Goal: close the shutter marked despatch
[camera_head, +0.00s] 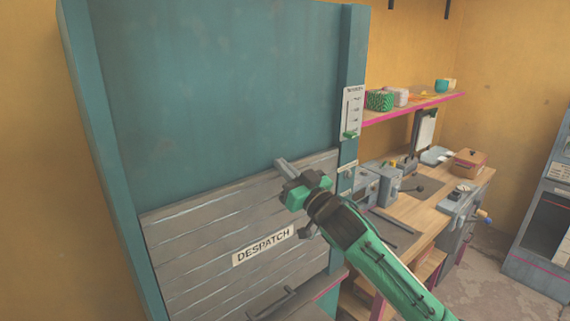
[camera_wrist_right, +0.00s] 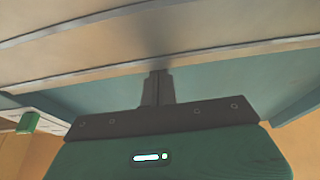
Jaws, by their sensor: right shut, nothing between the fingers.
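The shutter (camera_head: 200,255) is a grey slatted panel with a white label reading DESPATCH (camera_head: 263,246). It fills the lower part of a teal frame (camera_head: 352,60), with a plain teal surface (camera_head: 220,80) above its top edge. My right gripper (camera_head: 283,165) is shut and empty, in front of the shutter's top edge towards the right post. In the wrist view its closed fingers (camera_wrist_right: 157,88) appear close to the edge of the slats (camera_wrist_right: 170,45); I cannot tell whether they touch. My left gripper is not in view.
A white scale plate (camera_head: 352,112) with a green pointer is on the right post. A workbench (camera_head: 425,215) with grey devices and an orange box (camera_head: 469,162) stands to the right. A pink-edged shelf (camera_head: 420,107) is above it. A grey bar handle (camera_head: 272,302) shows low in front.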

